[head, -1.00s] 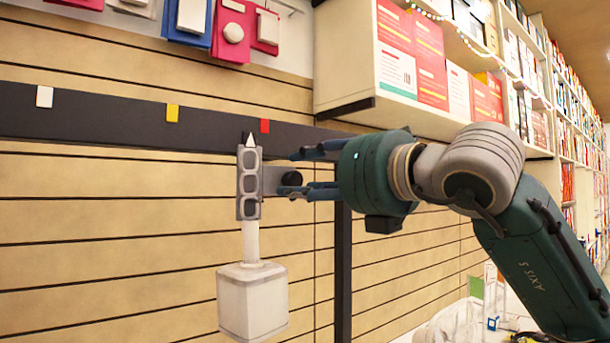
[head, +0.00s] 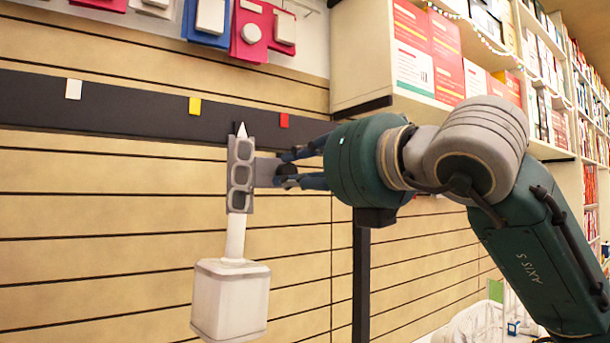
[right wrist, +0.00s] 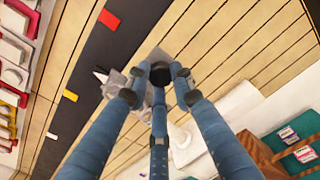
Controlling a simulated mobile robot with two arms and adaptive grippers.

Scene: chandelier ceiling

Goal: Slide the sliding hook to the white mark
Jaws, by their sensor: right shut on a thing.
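The grey sliding hook (head: 240,175) hangs on the black rail (head: 130,110), its white pointer (head: 241,130) between the yellow mark (head: 195,106) and the red mark (head: 284,120). The white mark (head: 73,89) is farther left on the rail. A white block (head: 230,300) hangs beneath the hook. My right gripper (head: 296,168) is shut on the hook's dark knob (head: 286,172), from the right. In the right wrist view the fingers (right wrist: 161,78) close around the knob (right wrist: 179,70), and the white mark (right wrist: 52,136) is at lower left. My left gripper is not in view.
Red and blue packages (head: 235,25) hang above the rail. A bookshelf (head: 375,60) stands at the right, above my right arm. A dark post (head: 361,285) stands below the rail's right part. The rail is clear between the hook and the white mark.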

